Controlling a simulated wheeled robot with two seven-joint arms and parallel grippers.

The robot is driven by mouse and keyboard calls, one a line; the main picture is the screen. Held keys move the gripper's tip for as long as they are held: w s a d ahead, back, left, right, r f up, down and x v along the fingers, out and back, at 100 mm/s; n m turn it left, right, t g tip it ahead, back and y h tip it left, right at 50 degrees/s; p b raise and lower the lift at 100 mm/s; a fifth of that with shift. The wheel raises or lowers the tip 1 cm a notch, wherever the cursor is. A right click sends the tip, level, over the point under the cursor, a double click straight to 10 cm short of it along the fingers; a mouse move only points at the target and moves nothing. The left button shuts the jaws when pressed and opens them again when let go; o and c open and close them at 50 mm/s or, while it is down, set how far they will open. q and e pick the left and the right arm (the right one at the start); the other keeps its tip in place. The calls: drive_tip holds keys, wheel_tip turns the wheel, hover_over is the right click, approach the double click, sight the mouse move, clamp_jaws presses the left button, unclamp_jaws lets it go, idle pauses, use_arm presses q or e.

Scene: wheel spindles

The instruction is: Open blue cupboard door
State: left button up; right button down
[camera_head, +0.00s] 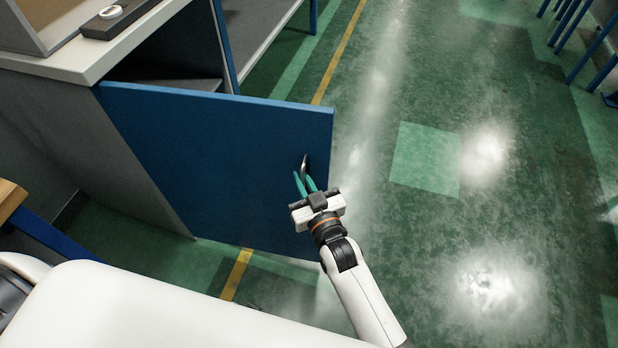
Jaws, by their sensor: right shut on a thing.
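The blue cupboard door (200,155) is swung open from the grey cupboard (85,130), and its free edge points right over the floor. A dark gap with an inner shelf (180,84) shows behind its top edge. A small metal handle (304,163) is on the door near its free edge. My right gripper (305,180), with green fingers, reaches up from below and is shut on the handle. The fingertips partly hide the handle. My left gripper is not in view.
The light worktop (75,62) above the cupboard carries a dark box with a white ring (110,12). A blue-framed bench (30,225) stands at the left. The green floor (460,220) to the right is clear. Blue legs (590,50) stand at the far right.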

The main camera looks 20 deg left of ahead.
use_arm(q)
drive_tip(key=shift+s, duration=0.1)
use_arm(e)
drive_tip(key=shift+s+a+r, duration=0.15)
drive_tip(key=shift+a, duration=0.05)
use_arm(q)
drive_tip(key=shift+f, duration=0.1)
use_arm(e)
drive_tip(key=c, duration=1.8)
unclamp_jaws()
drive_tip(key=shift+a, duration=0.1)
drive_tip(key=shift+c, duration=0.2)
